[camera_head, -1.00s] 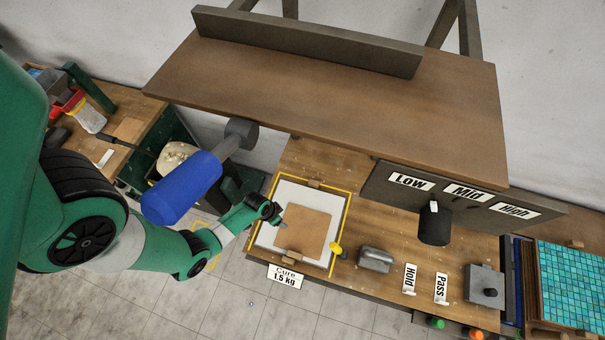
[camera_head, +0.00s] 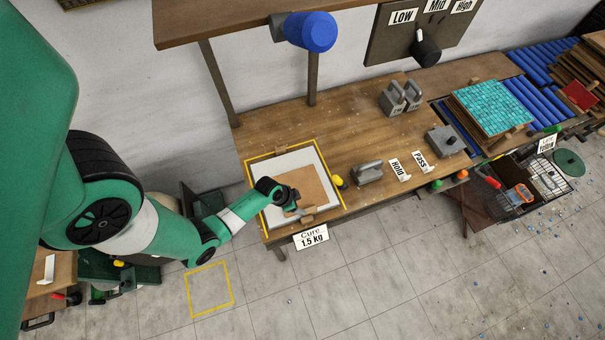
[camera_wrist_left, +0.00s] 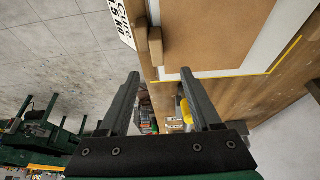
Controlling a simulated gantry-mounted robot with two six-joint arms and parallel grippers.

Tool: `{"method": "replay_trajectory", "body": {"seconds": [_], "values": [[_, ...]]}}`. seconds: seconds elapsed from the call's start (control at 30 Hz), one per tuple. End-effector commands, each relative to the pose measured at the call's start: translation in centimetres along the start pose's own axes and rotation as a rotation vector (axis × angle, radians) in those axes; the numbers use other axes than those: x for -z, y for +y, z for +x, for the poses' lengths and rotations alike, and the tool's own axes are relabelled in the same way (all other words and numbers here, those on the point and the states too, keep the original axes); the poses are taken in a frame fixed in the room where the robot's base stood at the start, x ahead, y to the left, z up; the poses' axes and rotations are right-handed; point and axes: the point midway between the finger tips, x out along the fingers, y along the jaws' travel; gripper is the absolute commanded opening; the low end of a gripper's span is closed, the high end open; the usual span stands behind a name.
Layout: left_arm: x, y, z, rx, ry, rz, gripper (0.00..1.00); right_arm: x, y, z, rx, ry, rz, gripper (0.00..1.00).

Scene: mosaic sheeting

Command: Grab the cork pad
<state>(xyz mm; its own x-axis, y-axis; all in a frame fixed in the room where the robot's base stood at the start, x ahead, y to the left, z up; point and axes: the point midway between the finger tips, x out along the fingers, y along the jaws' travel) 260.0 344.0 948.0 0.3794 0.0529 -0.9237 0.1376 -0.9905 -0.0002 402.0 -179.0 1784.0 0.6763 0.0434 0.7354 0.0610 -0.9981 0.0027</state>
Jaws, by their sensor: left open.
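The cork pad (camera_head: 314,184) is a flat tan square lying on a white board (camera_head: 264,173) inside a yellow outline on the wooden bench. My left gripper (camera_head: 298,211) is at the pad's front left part, partly covering it in the head view. In the left wrist view the gripper (camera_wrist_left: 160,76) is open with nothing between its fingers. There the cork pad (camera_wrist_left: 205,30) fills the upper middle, beyond the fingertips. I cannot tell whether the fingers touch it. My right gripper is not in view.
A small wooden block (camera_head: 307,218) stands at the board's front edge, and another (camera_head: 281,150) at its back. A "Cure 1.5 kg" sign (camera_head: 311,237) hangs in front.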

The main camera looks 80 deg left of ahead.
Motion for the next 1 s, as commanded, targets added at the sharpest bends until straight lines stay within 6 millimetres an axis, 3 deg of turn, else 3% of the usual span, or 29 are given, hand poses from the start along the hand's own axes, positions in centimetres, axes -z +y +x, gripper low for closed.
{"method": "replay_trajectory", "body": {"seconds": [0.03, 0.2, 0.47, 0.77, 1.0], "values": [[-0.4, 0.0, 2.0, 0.0, 0.0, 0.002, 0.65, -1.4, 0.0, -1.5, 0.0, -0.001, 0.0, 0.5], [-0.3, 0.0, 4.6, 0.0, 0.001, 0.002, 0.65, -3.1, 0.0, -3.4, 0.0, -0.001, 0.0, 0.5], [-0.1, 0.1, 5.1, 0.0, 0.0, 0.0, 0.65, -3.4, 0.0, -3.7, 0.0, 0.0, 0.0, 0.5], [-0.1, 0.5, 9.8, 0.0, -0.001, 0.001, 0.65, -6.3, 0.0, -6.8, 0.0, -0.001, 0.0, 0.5], [0.2, 0.5, 9.7, 0.0, 0.0, 0.0, 0.65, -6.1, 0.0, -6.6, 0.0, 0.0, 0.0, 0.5]]}}
